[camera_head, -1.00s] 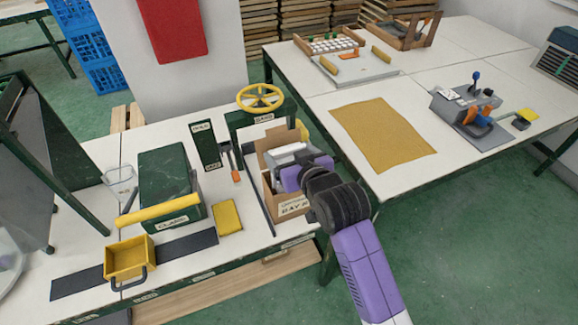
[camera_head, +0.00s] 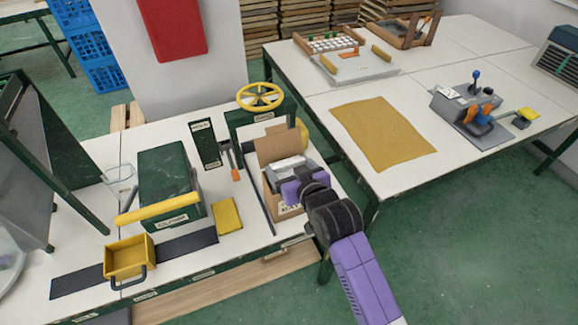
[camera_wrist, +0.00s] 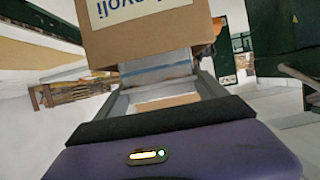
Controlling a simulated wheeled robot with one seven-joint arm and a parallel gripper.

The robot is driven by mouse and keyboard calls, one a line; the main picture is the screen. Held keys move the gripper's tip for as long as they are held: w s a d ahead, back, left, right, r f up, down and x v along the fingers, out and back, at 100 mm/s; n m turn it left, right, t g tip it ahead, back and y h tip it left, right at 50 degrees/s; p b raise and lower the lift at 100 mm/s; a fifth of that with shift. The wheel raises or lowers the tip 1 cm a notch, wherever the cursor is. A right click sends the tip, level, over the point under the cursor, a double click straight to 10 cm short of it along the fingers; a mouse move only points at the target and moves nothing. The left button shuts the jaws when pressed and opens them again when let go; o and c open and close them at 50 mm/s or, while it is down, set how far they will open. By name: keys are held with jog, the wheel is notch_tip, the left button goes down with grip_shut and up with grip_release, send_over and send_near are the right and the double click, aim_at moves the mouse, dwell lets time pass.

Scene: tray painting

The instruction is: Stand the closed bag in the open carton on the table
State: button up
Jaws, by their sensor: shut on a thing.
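The open carton (camera_head: 271,150) stands on the near table, its brown back flap raised. Its labelled front wall (camera_wrist: 145,35) appears upside down in the wrist view. My gripper (camera_head: 290,170) is at the carton's opening, with its grey fingers shut on the pale bag (camera_wrist: 155,72). The bag shows between the fingers in the wrist view, with a blue stripe across it. In the head view, the bag is a small white patch (camera_head: 290,162) inside the carton's outline. Its lower part is hidden behind the carton's wall, and I cannot tell whether it touches the bottom.
A yellow handwheel (camera_head: 260,97) on a dark green stand is just behind the carton. A dark green box (camera_head: 167,175) with a yellow bar, a yellow block (camera_head: 228,214) and a yellow bin (camera_head: 128,258) stand to the left. The second table with a yellow mat (camera_head: 383,135) is to the right.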

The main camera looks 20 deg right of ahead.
jog(key=shift+f, duration=0.3)
jog(key=o, duration=1.7)
jog(key=shift+r+p, duration=0.3)
jog(key=shift+r, duration=0.3)
jog(key=b+v, duration=0.1)
jog(key=v, duration=1.1)
jog(key=shift+r, duration=0.1)
jog(key=s+f, duration=0.4)
jog(key=s, duration=0.4)
jog(key=shift+t, duration=0.6)
jog(key=v, duration=0.8)
jog(key=f+v, duration=0.1)
jog(key=v, duration=0.7)
jog(key=f+v, duration=0.1)
jog(key=v, duration=0.8)
jog(key=shift+s+f, duration=0.1)
jog(key=shift+s, duration=0.15)
